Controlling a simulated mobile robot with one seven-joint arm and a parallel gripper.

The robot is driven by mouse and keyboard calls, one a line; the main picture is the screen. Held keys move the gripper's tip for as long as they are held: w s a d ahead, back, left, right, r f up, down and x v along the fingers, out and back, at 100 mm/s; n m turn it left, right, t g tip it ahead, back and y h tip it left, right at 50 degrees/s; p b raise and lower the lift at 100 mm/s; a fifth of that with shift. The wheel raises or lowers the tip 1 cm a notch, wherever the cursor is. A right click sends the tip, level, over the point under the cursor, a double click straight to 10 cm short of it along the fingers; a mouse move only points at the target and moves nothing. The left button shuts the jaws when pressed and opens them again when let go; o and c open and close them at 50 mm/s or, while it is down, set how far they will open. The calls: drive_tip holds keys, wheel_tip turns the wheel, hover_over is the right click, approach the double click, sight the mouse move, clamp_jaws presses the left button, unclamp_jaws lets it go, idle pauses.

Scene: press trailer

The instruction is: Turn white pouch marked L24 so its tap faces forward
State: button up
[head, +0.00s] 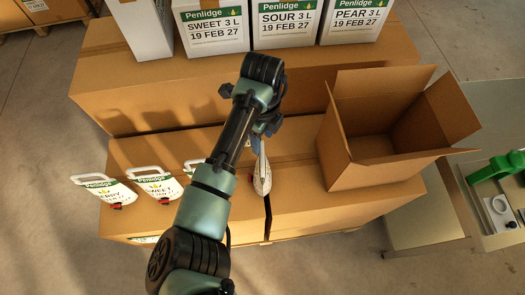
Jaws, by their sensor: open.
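A white pouch (262,177) stands almost edge-on to the view on the front cardboard boxes, just below my gripper (264,135). Its marking cannot be read, so I cannot tell whether it is L24. My gripper is open at the pouch's top; the arm and wrist hide most of the fingers, and contact cannot be made out. Two white pouches with handles and dark red taps, one reading like "BERRY" (105,190) and one "SWEET" (158,186), stand at the left with their labels towards me. Another pouch (192,166) is mostly hidden behind my arm.
An open, empty-looking cardboard box (378,150) stands close to the right. White Penlidge cartons (287,22) line the higher back box. A table (480,210) with a green device (495,168) is at the far right. The box top between pouch and open box is clear.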

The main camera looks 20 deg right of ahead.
sight(262, 154)
drive_tip(key=m, duration=0.1)
drive_tip(key=m+b, duration=0.1)
drive_tip(key=m, duration=0.1)
drive_tip(key=m+b, duration=0.1)
drive_tip(key=m, duration=0.1)
drive_tip(key=shift+w+f, duration=0.1)
drive_tip(key=shift+f, duration=0.15)
drive_tip(key=m+b, duration=0.2)
drive_tip(key=m, duration=0.4)
wheel_tip(262, 154, down, 10)
drive_tip(key=b, duration=0.7)
drive_tip(key=shift+r, duration=0.15)
drive_tip(key=shift+c, duration=0.3)
clamp_jaws()
drive_tip(key=shift+r, duration=0.3)
